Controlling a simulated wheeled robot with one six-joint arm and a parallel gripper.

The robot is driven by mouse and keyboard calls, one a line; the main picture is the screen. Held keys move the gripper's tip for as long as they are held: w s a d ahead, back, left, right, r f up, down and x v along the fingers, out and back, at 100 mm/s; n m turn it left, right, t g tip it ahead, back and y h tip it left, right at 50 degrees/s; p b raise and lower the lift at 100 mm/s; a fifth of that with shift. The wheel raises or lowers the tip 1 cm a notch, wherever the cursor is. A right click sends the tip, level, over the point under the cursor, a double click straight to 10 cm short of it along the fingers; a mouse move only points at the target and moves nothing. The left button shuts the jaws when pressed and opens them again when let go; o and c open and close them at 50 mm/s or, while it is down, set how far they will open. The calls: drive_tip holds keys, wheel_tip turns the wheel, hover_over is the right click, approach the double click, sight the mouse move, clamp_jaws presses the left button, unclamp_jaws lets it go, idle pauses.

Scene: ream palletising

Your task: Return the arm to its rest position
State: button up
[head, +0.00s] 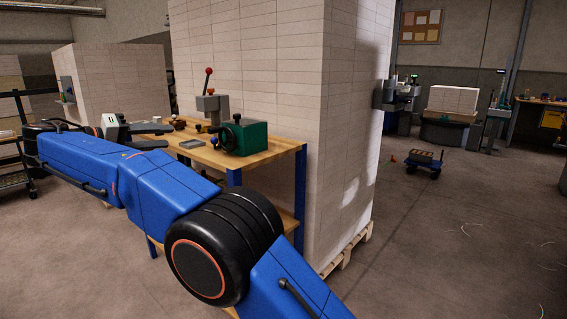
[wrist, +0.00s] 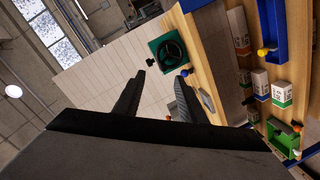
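My blue arm (head: 160,185) stretches from the lower right of the head view out to the left, over the near side of a workbench (head: 262,152). My gripper (head: 160,136) is at its far end, by the bench's left end. In the wrist view my gripper (wrist: 160,77) shows two dark fingers spread apart with nothing held between them. The wrist camera sees the bench tilted, along the right side.
On the bench stand a green machine (head: 243,137) and a grey press (head: 213,103) with a red-knobbed lever. A tall white ream stack (head: 345,120) on a pallet (head: 346,249) rises close to its right. Open floor (head: 460,230) lies further right, with a small blue cart (head: 424,165).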

drive_tip(key=w+d+r+n+g+y, duration=0.1)
drive_tip(key=w+d+g, duration=0.15)
drive_tip(key=d, duration=0.95)
drive_tip(key=w+d+g+y, duration=0.1)
drive_tip(key=w+d, duration=0.2)
drive_tip(key=d, duration=0.8)
drive_tip(key=s+d+f+g+y, duration=0.1)
drive_tip(key=s+d+f, duration=0.1)
drive_tip(key=d, duration=0.6)
drive_tip(key=s+d+f+g+y, duration=0.1)
drive_tip(key=s+d, duration=0.2)
drive_tip(key=d, duration=0.5)
drive_tip(key=s+d+f+g, duration=0.1)
drive_tip(key=s+d+f, duration=0.1)
drive_tip(key=d, duration=0.6)
drive_tip(key=s+d+f+m+g+y, duration=0.1)
drive_tip(key=s+d+f+y, duration=0.1)
drive_tip(key=s+d+f, duration=0.45)
drive_tip(key=s+d+f+g+y, duration=0.1)
drive_tip(key=s+d+f+y, duration=0.15)
drive_tip(key=s+d, duration=0.6)
drive_tip(key=s+f+m+y, duration=0.1)
drive_tip(key=s+f, duration=0.6)
drive_tip(key=s, duration=0.2)
drive_tip(key=s+d+f+m+t+y, duration=0.1)
drive_tip(key=s+f, duration=0.7)
drive_tip(key=s, duration=0.2)
drive_tip(key=shift+s+d+m, duration=0.15)
drive_tip(key=shift+s+m, duration=0.15)
drive_tip(key=shift+m, duration=0.1)
